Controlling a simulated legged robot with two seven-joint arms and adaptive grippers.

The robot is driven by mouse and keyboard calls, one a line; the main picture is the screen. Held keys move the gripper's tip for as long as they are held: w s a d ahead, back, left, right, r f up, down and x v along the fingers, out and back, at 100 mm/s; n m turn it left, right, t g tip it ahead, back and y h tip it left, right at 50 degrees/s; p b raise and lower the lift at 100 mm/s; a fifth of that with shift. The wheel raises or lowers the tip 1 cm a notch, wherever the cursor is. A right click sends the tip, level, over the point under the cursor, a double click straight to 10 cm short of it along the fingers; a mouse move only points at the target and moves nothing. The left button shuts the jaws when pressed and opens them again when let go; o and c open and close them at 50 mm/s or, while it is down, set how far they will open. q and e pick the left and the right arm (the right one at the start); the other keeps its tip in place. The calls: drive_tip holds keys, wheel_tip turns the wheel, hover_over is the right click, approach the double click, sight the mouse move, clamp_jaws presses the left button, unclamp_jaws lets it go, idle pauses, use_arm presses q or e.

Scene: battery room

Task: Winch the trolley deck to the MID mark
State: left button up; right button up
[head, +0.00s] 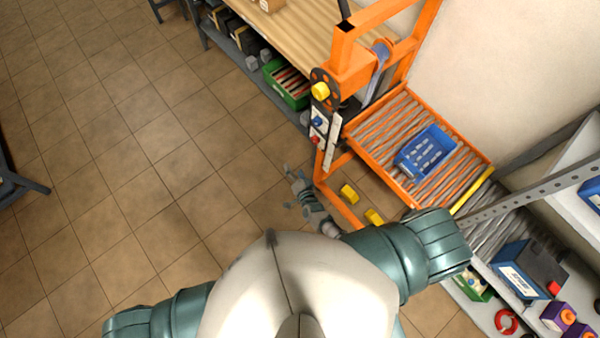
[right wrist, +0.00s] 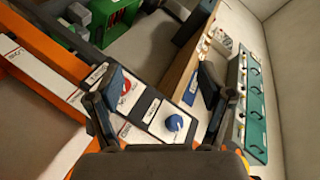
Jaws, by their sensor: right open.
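The orange trolley (head: 346,62) stands at upper right in the head view. Its roller deck (head: 372,133) carries a blue tray (head: 426,152). A yellow knob (head: 320,90) sits on a dark round part on the trolley's post. Below it is a small panel with a blue knob (head: 317,121). My right gripper (head: 296,188) is open and empty, low beside the orange frame and apart from the yellow knob. My left gripper is out of view.
A wooden bench (head: 285,40) stands behind, with a green crate (head: 287,84) beneath. A shelf with a blue battery (head: 523,270) and purple boxes (head: 558,316) lies at right. Yellow blocks (head: 349,194) show near the trolley's base. The tiled floor (head: 120,150) at left is clear.

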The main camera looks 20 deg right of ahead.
drive_tip(key=shift+s+d+f+n+g, duration=0.15)
drive_tip(key=shift+s+d+f+n, duration=0.05)
drive_tip(key=shift+s+f, duration=0.25)
drive_tip(key=shift+s+d+f+n+g, duration=0.2)
drive_tip(key=shift+s+f, duration=0.1)
drive_tip(key=shift+f, duration=0.1)
